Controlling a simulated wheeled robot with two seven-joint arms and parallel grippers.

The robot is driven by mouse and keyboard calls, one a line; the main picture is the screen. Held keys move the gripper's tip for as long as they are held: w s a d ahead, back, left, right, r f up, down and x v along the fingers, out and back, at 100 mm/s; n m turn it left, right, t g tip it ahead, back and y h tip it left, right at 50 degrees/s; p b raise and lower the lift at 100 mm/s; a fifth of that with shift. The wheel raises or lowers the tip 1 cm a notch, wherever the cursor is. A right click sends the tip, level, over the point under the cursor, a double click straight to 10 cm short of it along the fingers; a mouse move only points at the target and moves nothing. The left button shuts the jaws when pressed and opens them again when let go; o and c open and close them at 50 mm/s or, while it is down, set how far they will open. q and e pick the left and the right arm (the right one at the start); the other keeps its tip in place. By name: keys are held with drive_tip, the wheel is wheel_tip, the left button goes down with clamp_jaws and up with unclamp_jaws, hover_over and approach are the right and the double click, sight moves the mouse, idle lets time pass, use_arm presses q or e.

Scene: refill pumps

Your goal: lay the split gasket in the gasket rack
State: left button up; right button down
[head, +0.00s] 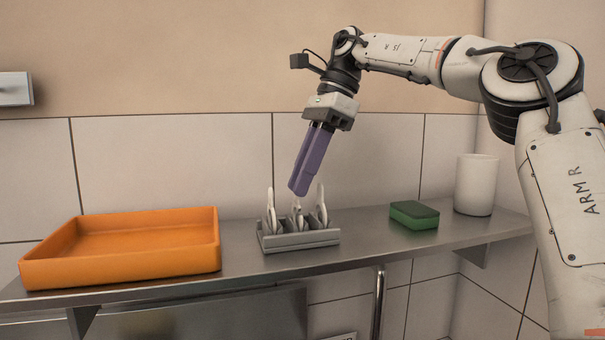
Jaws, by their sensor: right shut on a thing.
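The grey gasket rack (300,238) stands on the metal shelf, with several thin white ring-like pieces upright in its slots. My right gripper (298,192) points down over the middle of the rack, its purple fingers slightly tilted. It is shut on a white gasket (298,214) that shows just under the fingertips, in or right above the middle of the rack. The fingers hide its upper part, and I cannot make out a split in it. A white ring (271,215) stands at the rack's left and another (321,208) at its right. My left gripper is not in view.
An orange tray (60,272), seemingly empty, sits on the shelf (240,270) at the left. A green sponge (414,214) and a white cup (476,185) stand right of the rack. Bare shelf lies between tray and rack. A tiled wall is close behind.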

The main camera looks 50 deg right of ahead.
drive_tip(key=c, duration=1.5)
unclamp_jaws()
drive_tip(key=shift+f, duration=0.15)
